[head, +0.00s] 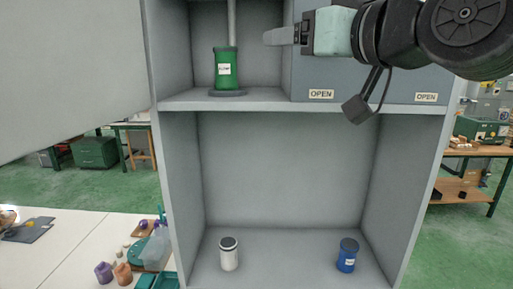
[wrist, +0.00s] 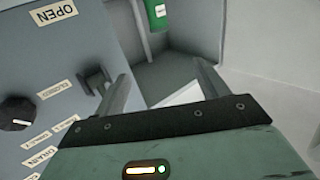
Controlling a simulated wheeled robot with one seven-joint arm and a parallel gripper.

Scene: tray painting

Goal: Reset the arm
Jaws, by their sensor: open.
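My gripper (head: 283,37) is at the upper right in the head view, in front of the grey panel with OPEN labels. Its fingers point left, toward the upper compartment. In the wrist view the two fingers (wrist: 165,90) stand apart with nothing between them. A green labelled canister (head: 227,70) stands in the upper compartment on a dark round base, below a vertical rod. It also shows in part at the top of the wrist view (wrist: 156,14). My gripper is to the right of it, apart from it.
The grey cabinet (head: 290,105) has a lower compartment with a white canister (head: 229,256) and a blue canister (head: 347,257). A panel with a black knob (wrist: 17,113) is close to my gripper. A white table (head: 60,265) with small bottles stands at left.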

